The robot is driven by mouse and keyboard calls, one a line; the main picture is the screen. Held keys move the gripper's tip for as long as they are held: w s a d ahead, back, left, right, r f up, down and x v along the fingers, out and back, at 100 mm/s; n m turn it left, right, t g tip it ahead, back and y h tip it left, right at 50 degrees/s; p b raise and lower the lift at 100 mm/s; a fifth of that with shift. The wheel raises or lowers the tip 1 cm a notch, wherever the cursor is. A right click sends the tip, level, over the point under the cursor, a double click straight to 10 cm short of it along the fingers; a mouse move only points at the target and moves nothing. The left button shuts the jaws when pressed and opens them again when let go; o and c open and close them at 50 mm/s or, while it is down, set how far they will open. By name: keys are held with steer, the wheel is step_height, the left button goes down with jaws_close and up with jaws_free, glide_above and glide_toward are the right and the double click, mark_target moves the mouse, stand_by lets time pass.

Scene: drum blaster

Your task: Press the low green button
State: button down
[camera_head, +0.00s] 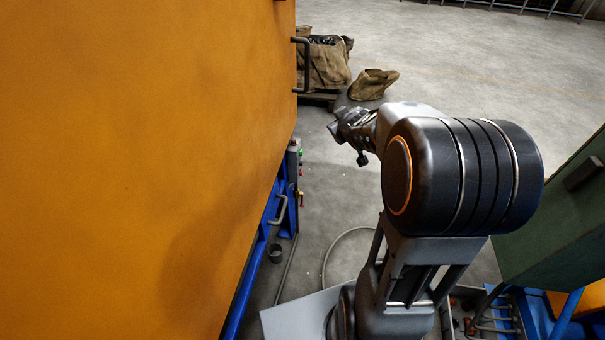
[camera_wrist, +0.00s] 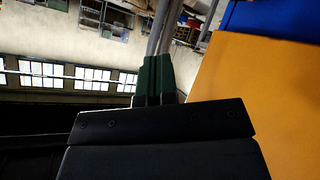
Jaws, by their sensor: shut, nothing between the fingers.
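A narrow grey control box (camera_head: 293,168) stands at the edge of the orange machine in the head view. A small green button (camera_head: 301,153) shows on its right side, with small red spots below it; I cannot tell whether there is another green button. My gripper (camera_head: 337,128) is to the right of the box and looks a little beyond it, apart from it. In the wrist view its two dark green fingers (camera_wrist: 154,72) are together with nothing between them. The button does not show in the wrist view.
The big orange machine (camera_head: 130,150) fills the left, with a blue frame (camera_head: 272,235) and handles. Sacks (camera_head: 328,65) stand behind. A green cabinet (camera_head: 560,225) is at the right. A cable (camera_head: 340,240) lies on the floor.

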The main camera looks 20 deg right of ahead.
mark_target(301, 153)
steer(key=w+d+f+n+t+y+b, duration=0.1)
steer(key=f+b, duration=0.4)
steer(key=f, duration=0.5)
steer(key=w+d+f+n+t+y+b, duration=0.1)
steer(key=w+d+f+n+y+b, duration=0.1)
steer(key=f, duration=0.7)
steer(key=w+n+y+b, duration=0.1)
steer(key=n+y+b, duration=0.1)
steer(key=y+b, duration=0.1)
steer(key=shift+w+f+y, duration=0.2)
steer(key=shift+f+y, duration=0.1)
steer(key=shift+f, duration=0.05)
steer(key=shift+a, duration=0.1)
steer(key=w+a+b, duration=0.2)
steer(key=w+a, duration=0.2)
steer(key=a, duration=0.3)
steer(key=shift+w+a+b, duration=0.2)
steer(key=shift+a+b, duration=0.05)
steer(key=shift+b, duration=0.15)
steer(key=shift+a, duration=0.1)
stand_by(0.4)
steer(key=shift+w+a, duration=0.2)
steer(key=shift+a, duration=0.05)
